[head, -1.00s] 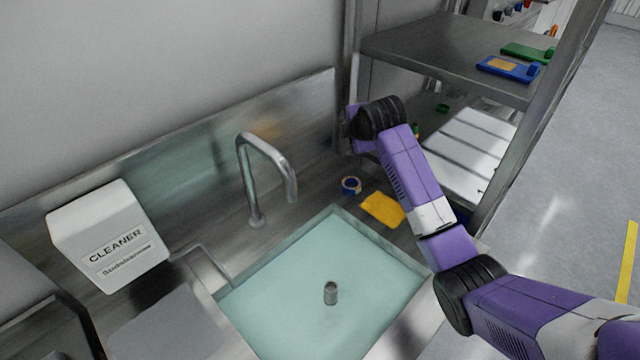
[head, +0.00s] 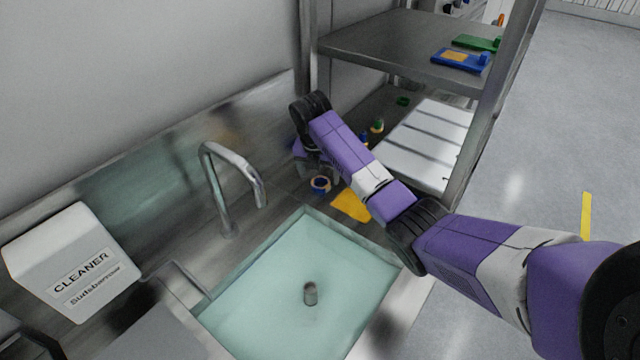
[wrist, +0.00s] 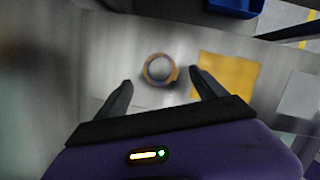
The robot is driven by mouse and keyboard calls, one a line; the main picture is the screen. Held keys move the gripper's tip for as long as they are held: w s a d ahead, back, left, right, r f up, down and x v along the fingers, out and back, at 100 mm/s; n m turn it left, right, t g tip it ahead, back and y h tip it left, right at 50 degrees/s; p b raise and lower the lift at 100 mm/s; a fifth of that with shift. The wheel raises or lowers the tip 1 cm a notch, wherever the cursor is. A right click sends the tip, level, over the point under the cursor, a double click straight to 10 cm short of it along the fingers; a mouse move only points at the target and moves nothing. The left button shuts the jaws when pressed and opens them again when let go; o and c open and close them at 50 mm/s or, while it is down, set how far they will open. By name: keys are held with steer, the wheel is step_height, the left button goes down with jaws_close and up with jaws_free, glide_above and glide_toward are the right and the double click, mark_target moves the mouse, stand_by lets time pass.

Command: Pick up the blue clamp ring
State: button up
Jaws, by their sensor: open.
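The blue clamp ring (head: 320,184) lies on the steel counter behind the sink, just left of the yellow cloth; it looks blue with a tan inner band. In the wrist view a blurred, tan-looking ring (wrist: 159,70) lies beyond my fingertips, roughly centred between them. My gripper (wrist: 158,84) is open and empty, its two dark fingers spread apart. In the head view my gripper (head: 318,172) is partly hidden by my arm and points down close to the ring. The ring and fingers appear apart.
The yellow cloth (head: 350,205) lies right beside the ring. The faucet (head: 230,190) stands to the left. A steel shelf (head: 400,45) with blue and green items rises at the right.

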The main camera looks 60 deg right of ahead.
mark_target(321, 186)
steer(key=shift+x, duration=1.9)
steer(key=shift+d, duration=0.15)
steer(key=c, duration=1.5)
